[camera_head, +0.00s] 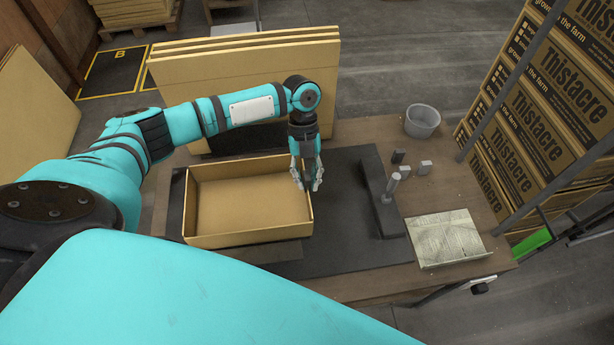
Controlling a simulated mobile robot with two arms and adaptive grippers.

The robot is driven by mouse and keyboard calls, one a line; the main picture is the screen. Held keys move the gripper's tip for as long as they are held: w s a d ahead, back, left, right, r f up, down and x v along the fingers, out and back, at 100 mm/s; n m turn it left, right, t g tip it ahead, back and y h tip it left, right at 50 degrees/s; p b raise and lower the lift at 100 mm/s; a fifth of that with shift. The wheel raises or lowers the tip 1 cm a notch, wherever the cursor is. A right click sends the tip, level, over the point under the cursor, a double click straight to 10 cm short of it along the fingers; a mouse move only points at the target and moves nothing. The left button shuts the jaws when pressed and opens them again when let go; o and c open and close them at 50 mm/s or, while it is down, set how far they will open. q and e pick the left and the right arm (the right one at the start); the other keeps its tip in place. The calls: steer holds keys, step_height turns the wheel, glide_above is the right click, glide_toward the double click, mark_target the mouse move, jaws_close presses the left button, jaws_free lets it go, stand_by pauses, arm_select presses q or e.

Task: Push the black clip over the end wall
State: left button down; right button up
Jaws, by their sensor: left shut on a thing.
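An open, empty cardboard tray (235,240) lies on the dark mat, and its right end wall (309,213) stands upright. My left gripper (312,187) points down at this end wall, near its middle. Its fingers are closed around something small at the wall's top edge. This seems to be the black clip, but the fingers hide it and I cannot make out its shape. I cannot tell how far it sits over the wall. My right gripper is not in view.
A grey bucket (422,121) and a printed sheet (447,238) lie further right. Cardboard sheets (240,70) stand behind the tray. Stacked boxes (540,120) stand at the right.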

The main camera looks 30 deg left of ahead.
arm_select(q)
steer(key=shift+f, duration=0.3)
stand_by(0.6)
steer(key=c, duration=0.7)
jaws_free()
steer(key=shift+r+p, duration=3.3)
steer(key=shift+r, duration=0.75)
steer(key=shift+f, duration=0.1)
